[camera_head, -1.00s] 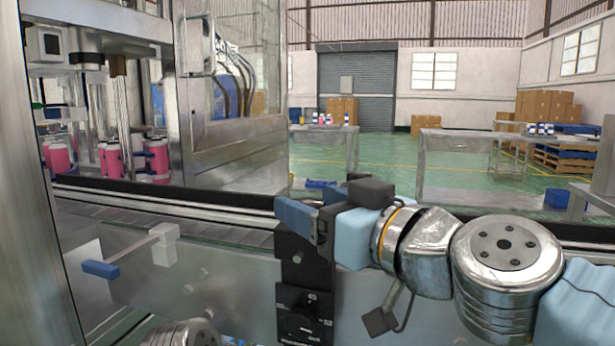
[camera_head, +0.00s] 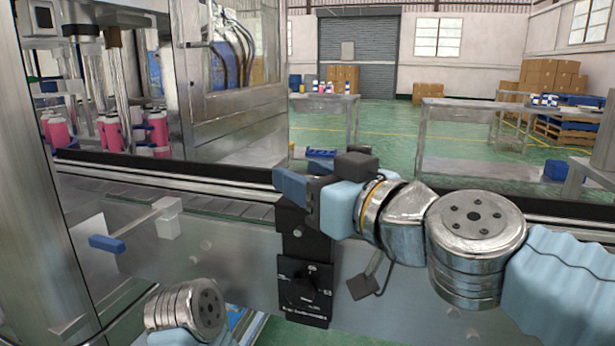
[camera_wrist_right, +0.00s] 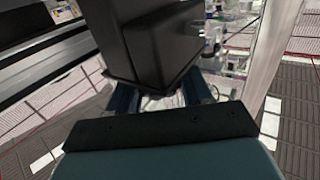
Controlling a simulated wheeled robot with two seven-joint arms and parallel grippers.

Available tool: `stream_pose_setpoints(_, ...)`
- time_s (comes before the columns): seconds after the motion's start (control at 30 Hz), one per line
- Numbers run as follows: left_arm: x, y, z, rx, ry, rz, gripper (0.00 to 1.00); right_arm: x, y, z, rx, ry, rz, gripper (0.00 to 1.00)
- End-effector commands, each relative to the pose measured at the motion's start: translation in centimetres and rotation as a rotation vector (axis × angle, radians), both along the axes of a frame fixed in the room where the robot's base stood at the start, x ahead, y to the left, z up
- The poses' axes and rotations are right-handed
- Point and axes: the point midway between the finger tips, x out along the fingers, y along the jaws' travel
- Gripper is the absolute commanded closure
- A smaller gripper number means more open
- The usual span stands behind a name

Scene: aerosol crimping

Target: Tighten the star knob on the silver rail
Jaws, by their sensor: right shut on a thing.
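The silver rail (camera_head: 150,180) runs along the near edge of the conveyor, behind my right gripper. My right gripper (camera_head: 292,187), with dark blue fingers, is at the rail, at the top of a black bracket (camera_head: 297,237). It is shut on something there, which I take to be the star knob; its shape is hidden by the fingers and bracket. In the right wrist view, the fingers (camera_wrist_right: 160,95) stand either side of a small gap beneath a large black block (camera_wrist_right: 165,45). My left gripper is out of view; only part of that arm shows at the bottom left.
A black control box with a round dial (camera_head: 305,288) hangs below the bracket. A white block (camera_head: 168,217) with a rod and blue end (camera_head: 107,243) juts from the conveyor side to the left. Pink cans (camera_head: 157,130) stand inside the machine. Steel tables stand farther back.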

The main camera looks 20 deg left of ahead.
Motion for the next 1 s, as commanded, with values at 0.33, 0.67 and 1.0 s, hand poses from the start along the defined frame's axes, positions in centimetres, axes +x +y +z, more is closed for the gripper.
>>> stream_pose_setpoints(0.33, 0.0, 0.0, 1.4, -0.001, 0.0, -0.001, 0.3, -0.1, 0.1, 0.2, -0.002, 0.001, -0.078, 0.82)
stream_pose_setpoints(0.67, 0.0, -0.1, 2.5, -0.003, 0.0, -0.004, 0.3, -0.2, 0.3, 0.0, -0.001, 0.005, -0.306, 0.82)
stream_pose_setpoints(1.0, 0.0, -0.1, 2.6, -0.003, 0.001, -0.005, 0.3, -0.2, 0.4, -0.1, -0.003, 0.001, -0.63, 0.82)
